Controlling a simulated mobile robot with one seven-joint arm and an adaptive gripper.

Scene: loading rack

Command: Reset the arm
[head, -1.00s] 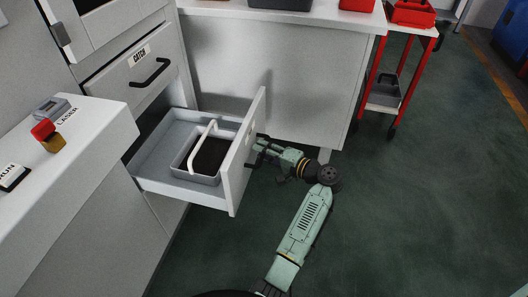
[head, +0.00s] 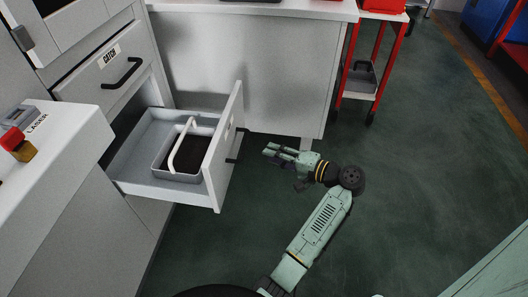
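My gripper (head: 278,162) shows in the head view at the end of my green arm, just right of an open drawer. It points left toward the drawer front (head: 222,150) and its black handle (head: 241,146), with a gap between them. The two fingers look spread apart, with nothing visible between them. The drawer is pulled out and holds a grey tray (head: 166,168) with a white handle and a dark inside.
A shut drawer marked CATCH (head: 103,78) is above the open one. A white counter (head: 60,128) stands at left, a white bench (head: 250,80) behind. A red cart (head: 350,95) with a grey bin is at the back right. The green floor at right is mostly clear.

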